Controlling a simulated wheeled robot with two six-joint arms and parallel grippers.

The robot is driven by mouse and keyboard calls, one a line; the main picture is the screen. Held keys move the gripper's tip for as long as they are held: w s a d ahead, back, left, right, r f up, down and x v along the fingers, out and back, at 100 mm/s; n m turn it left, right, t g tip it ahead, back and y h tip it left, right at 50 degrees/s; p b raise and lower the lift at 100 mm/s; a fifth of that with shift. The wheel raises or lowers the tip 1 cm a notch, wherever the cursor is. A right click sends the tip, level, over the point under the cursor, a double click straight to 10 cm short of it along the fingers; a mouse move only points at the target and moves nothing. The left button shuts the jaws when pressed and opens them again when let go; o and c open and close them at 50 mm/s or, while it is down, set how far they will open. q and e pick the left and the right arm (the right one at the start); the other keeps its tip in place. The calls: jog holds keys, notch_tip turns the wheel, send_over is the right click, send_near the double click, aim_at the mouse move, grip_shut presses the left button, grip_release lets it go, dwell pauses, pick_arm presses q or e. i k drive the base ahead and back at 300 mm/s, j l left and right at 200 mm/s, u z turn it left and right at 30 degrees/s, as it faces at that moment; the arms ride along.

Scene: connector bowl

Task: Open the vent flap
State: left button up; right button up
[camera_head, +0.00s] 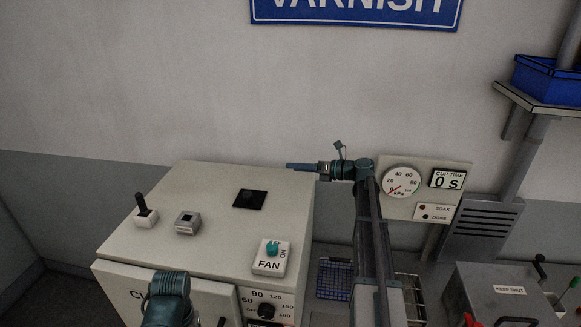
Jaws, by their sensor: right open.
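A pale cabinet (215,228) stands below the wall. A small black square plate with a dark raised middle (248,199) sits on its top; it may be the vent flap, but no label shows. I cannot tell whether it is open. My right gripper (292,166) is level, pointing left, just past the cabinet's back right corner. It is apart from the black plate, beyond it and to its right. Its jaws look empty, seen edge-on. A teal joint of my left arm (169,290) shows in front of the cabinet; its jaws do not show.
A gauge panel (420,188), a louvred grey panel (481,227) and a KEEP SHUT box (497,294) stand right. My right arm crosses the middle.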

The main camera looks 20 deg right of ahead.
aim_at(253, 199)
jog(key=k+l, duration=0.35)
jog(key=l, duration=0.15)
jog(key=k+l, duration=0.35)
jog(key=l, duration=0.2)
